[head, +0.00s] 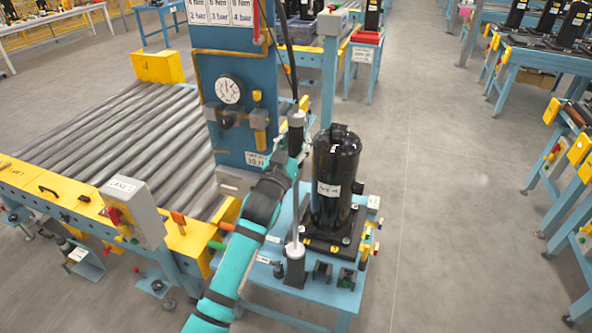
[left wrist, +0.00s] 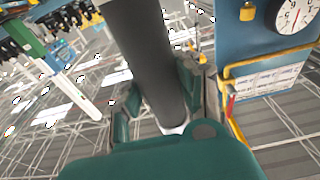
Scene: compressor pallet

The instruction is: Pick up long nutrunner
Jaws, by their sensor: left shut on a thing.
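The long nutrunner (head: 296,120) stands upright, with a dark upper body and a thin pale shaft running down to a dark holder (head: 295,268) on the small blue table. I cannot tell whether its lower tip is inside the holder. My left gripper (head: 289,158) is shut around the nutrunner's upper part, next to the blue column. In the left wrist view the dark round body of the nutrunner (left wrist: 146,60) lies between the teal-grey fingers (left wrist: 158,108). My right gripper is not in view.
A black compressor (head: 335,180) stands on the blue table (head: 345,298), close right of the nutrunner. A blue column with a pressure gauge (head: 229,88) rises to the left, beside a roller conveyor (head: 125,130).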

